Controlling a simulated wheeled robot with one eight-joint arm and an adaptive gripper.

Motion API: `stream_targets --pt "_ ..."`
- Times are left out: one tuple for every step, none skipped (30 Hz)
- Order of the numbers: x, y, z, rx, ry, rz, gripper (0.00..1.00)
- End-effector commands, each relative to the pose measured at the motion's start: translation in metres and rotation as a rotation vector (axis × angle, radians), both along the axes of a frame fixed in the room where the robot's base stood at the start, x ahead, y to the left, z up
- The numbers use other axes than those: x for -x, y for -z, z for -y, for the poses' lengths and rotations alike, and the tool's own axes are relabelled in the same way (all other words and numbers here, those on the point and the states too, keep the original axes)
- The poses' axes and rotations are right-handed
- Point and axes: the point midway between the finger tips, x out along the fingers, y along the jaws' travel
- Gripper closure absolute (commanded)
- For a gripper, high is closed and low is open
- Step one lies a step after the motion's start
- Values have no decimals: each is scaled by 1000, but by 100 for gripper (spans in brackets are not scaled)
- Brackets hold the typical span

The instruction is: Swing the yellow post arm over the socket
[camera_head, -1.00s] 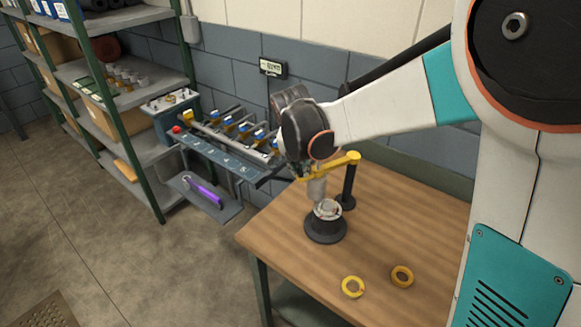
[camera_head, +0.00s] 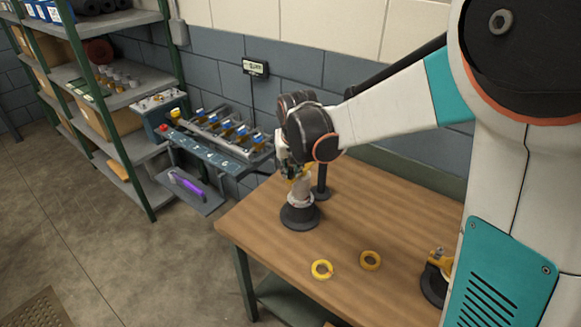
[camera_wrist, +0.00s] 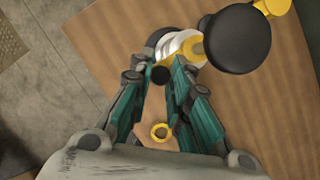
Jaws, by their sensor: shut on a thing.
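My gripper (camera_head: 292,168) is shut on the yellow post arm (camera_head: 302,174), most of which my wrist and fingers hide in the head view. The black post (camera_head: 322,181) stands upright just behind and to the right. A pale grey cylinder (camera_head: 302,187) sits directly above the socket (camera_head: 300,217), a black round base with a light ring. I cannot tell whether cylinder and ring touch. In the wrist view, my fingers (camera_wrist: 170,65) close beside a yellow piece (camera_wrist: 196,48) and silver rounded parts. A large black disc covers what lies right of them.
Two yellow rings (camera_head: 322,269) (camera_head: 370,260) lie loose on the wooden table (camera_head: 265,238). A black-and-yellow fixture (camera_head: 436,282) stands at the right, partly behind my body. A rack with blue-tipped parts (camera_head: 225,135) and a shelf unit stand left. The table's front left is clear.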

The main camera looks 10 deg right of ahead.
Motion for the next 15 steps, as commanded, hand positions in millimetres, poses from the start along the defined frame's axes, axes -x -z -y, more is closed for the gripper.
stream_targets --pt "1 0 1 3 1 -2 100" --pt "1 0 2 3 1 -2 100" --pt "1 0 2 3 1 -2 100" --pt "1 0 2 3 1 -3 100" --pt "1 0 2 3 2 -3 100" --pt "1 0 2 3 2 -3 100" --pt "1 1 2 3 2 -3 80" --pt "1 1 2 3 2 -3 74" --pt "1 1 2 3 2 -3 64" --pt "1 1 2 2 3 -3 63" --pt "1 1 2 2 3 -3 63" --pt "1 1 2 2 3 -3 63" --pt "1 1 2 2 3 -2 63" --pt "1 1 1 2 3 -2 63" --pt "1 1 1 2 3 -2 63"
